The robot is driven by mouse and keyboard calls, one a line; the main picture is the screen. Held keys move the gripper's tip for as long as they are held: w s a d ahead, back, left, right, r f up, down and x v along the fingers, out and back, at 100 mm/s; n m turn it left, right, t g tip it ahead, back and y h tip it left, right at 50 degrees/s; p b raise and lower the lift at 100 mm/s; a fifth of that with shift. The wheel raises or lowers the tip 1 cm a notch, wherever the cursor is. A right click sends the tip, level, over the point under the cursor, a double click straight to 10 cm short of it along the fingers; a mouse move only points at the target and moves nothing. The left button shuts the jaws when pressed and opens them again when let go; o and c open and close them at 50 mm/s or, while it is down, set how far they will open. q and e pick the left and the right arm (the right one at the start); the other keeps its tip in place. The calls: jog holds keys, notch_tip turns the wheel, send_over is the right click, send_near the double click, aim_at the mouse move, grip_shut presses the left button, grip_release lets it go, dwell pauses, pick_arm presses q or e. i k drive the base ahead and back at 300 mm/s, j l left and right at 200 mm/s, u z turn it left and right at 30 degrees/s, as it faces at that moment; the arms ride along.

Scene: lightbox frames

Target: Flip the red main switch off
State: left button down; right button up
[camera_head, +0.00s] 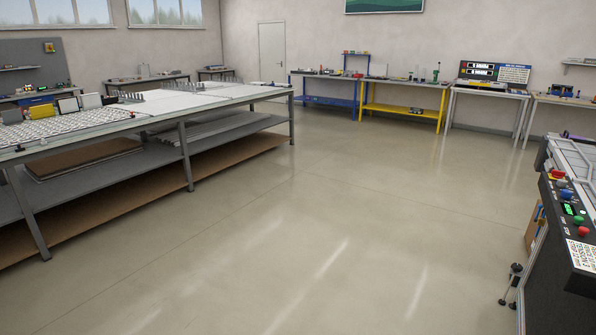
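Neither of my grippers is in view. At the right edge stands a dark machine (555,262) with a sloped control panel. A red part (557,172) sits near the panel's far end, next to a yellow patch. A red round button (579,231) sits nearer, below a green button (578,219) and a small lit green display (568,209). I cannot tell whether either red part is the main switch, or its position. A small yellow box (49,47) is on the grey board at the far left; its details are too small to read.
A long workbench (183,140) with lower shelves runs along the left. Blue (325,101) and yellow (400,110) benches and a table with a display board (493,74) line the back wall. The floor (330,215) between is clear. A thin black stand (511,285) is beside the machine.

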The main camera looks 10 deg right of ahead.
aim_at(556, 174)
jog(key=i+z, duration=0.5)
jog(key=i+j+z, duration=0.15)
jog(key=i+z, duration=0.35)
jog(key=i+l+z, duration=0.1)
jog(key=i+z, duration=0.2)
jog(key=i, duration=0.2)
jog(key=i+z, duration=0.25)
jog(key=i, duration=0.2)
jog(key=i+j+z, duration=0.15)
jog(key=i+z, duration=0.15)
jog(key=i, duration=0.2)
jog(key=i+j+z, duration=0.25)
jog(key=i, duration=0.2)
jog(key=i+j+z, duration=0.1)
jog(key=i+z, duration=0.3)
jog(key=i+j+z, duration=0.2)
jog(key=i+z, duration=0.2)
jog(key=i+j+z, duration=0.25)
jog(key=z, duration=0.15)
